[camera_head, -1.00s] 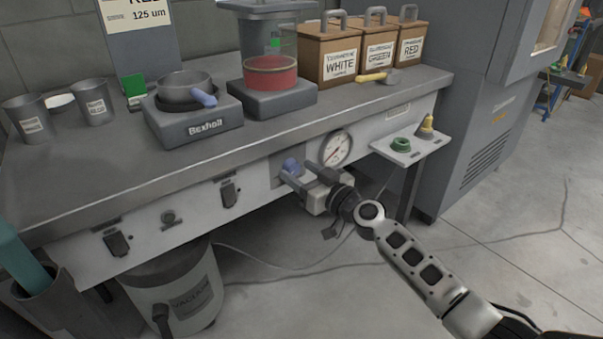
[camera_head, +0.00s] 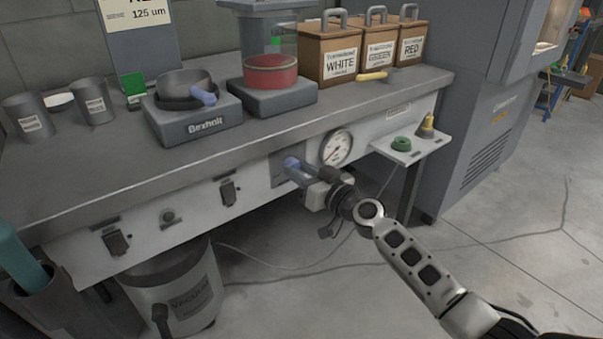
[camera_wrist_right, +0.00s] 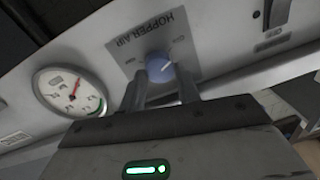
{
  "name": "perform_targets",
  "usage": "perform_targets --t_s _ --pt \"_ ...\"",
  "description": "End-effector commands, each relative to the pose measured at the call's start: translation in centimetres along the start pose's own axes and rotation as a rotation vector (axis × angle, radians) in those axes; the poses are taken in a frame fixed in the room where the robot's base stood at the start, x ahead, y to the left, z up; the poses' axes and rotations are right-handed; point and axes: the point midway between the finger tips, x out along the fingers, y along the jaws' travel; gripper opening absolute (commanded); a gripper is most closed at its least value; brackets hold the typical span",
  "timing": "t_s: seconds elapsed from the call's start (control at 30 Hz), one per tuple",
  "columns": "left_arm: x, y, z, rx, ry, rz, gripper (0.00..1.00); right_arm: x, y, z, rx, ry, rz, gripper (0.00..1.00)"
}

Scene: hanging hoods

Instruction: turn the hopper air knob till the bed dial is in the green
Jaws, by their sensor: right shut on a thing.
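The blue hopper air knob (camera_head: 291,164) sits on the front panel under the bench. My right gripper (camera_head: 304,174) is shut on it. In the right wrist view the knob (camera_wrist_right: 160,68) sits between the two fingertips (camera_wrist_right: 160,84), below the words HOPPER AIR, and a pale mark on it points up and right. The round white dial (camera_head: 336,148) is right of the knob in the head view. In the wrist view the dial (camera_wrist_right: 70,92) shows a red needle pointing up, away from a green arc at its lower right. My left gripper is not in view.
A small shelf (camera_head: 411,150) with a green ring and a brass-coloured cone juts out right of the dial. Switches (camera_head: 229,192) line the panel to the left. A vacuum bin (camera_head: 178,290) stands below. The floor at right is clear.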

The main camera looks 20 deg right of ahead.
Motion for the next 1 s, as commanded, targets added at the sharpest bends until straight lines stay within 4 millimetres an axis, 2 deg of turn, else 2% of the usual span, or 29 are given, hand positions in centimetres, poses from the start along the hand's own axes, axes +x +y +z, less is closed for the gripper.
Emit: perform_targets --t_s 1.0 --pt "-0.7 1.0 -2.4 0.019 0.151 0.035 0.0 -0.1 0.1 0.4 0.935 0.052 -0.003 0.1"
